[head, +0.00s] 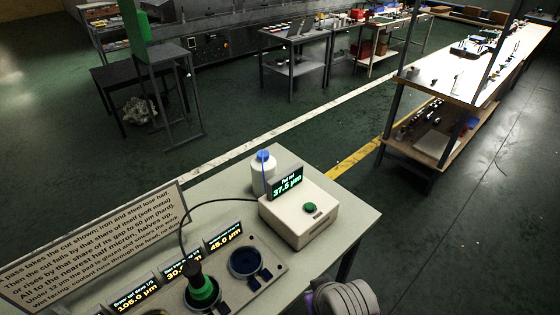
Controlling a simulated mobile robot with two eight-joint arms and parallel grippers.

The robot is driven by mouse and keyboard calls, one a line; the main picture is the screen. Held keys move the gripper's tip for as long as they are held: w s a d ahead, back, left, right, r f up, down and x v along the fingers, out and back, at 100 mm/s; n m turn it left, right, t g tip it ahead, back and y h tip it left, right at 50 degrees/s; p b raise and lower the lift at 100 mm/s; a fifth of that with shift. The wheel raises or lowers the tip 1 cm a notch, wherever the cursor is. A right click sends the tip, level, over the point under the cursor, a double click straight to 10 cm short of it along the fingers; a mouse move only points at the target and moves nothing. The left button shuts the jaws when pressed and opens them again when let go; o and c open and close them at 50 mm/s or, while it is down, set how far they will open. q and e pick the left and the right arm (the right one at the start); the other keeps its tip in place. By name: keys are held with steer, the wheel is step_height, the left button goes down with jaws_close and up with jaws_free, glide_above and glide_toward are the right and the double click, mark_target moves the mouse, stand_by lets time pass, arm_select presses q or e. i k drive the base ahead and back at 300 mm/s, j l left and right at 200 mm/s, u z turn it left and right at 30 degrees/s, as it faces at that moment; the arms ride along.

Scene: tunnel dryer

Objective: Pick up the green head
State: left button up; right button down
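The green head (203,291) stands upright in a round dark cup on a grey panel (262,287) at the lower middle of the head view. It has a dark top, and a black cable arcs from it to a cream box (300,222) with a green button and a display reading "37.5 µm". Neither gripper's fingers show. A pale grey rounded part, probably of my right arm, shows at the bottom edge, right of the panel.
A second round cup (246,262) sits right of the head, empty-looking. Small displays and a text sign (95,245) stand behind and left. A white bottle with a blue cap (263,172) stands behind the box. The table's right front corner is clear.

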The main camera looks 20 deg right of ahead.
mark_target(201, 289)
steer(key=l+z, duration=0.1)
steer(key=l, duration=0.35)
steer(key=i+l+z, duration=0.1)
steer(key=l, duration=0.35)
steer(key=u, duration=1.35)
steer(key=l+z, duration=0.1)
steer(key=z, duration=0.3)
steer(key=i+l+z, duration=0.1)
steer(key=z, duration=0.3)
